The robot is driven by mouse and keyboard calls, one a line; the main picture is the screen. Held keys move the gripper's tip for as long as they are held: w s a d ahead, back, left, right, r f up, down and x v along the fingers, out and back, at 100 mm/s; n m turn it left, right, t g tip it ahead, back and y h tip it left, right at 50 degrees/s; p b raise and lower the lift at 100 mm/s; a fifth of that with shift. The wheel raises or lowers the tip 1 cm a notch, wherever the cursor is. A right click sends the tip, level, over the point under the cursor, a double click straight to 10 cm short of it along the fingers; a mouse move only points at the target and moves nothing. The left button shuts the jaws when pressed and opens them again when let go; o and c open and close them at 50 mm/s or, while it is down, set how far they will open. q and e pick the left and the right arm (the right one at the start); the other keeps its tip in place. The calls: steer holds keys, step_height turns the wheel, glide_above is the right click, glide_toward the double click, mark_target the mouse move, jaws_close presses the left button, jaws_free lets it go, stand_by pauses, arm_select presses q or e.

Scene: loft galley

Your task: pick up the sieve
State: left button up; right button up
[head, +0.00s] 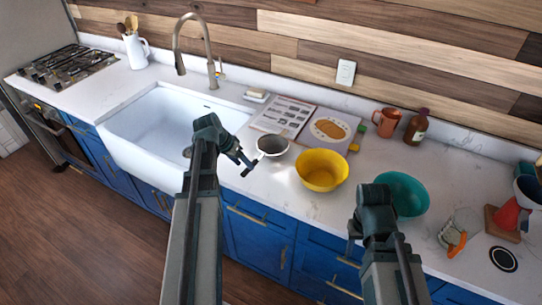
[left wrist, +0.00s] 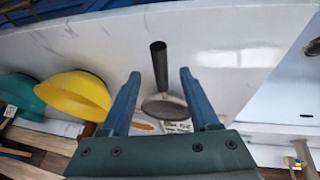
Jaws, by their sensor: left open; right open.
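The sieve (head: 273,146) lies on the white counter near its front edge, left of the yellow bowl, with its round grey bowl toward the open book. In the left wrist view its dark handle (left wrist: 159,65) points toward the counter's front edge and its round part (left wrist: 165,106) shows between the fingers. My left gripper (head: 243,164) is open at the handle side of the sieve, with the handle between its fingers (left wrist: 157,75) in the wrist picture; I cannot tell its height above the handle. My right gripper (head: 351,241) is open and empty in front of the counter, away from the sieve.
A yellow bowl (head: 322,170) and a teal bowl (head: 405,193) stand right of the sieve. The open book (head: 283,115) lies behind it. The white sink (head: 180,118) is to the left. A copper mug (head: 387,122) and brown bottle (head: 417,127) stand at the back.

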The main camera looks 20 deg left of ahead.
mark_target(247, 168)
arm_select(q)
steer(key=b+x, duration=0.4)
steer(key=x, duration=0.1)
steer(key=shift+w+f+b, duration=0.1)
steer(key=shift+f+b, duration=0.05)
steer(key=shift+b, duration=0.2)
jaws_close()
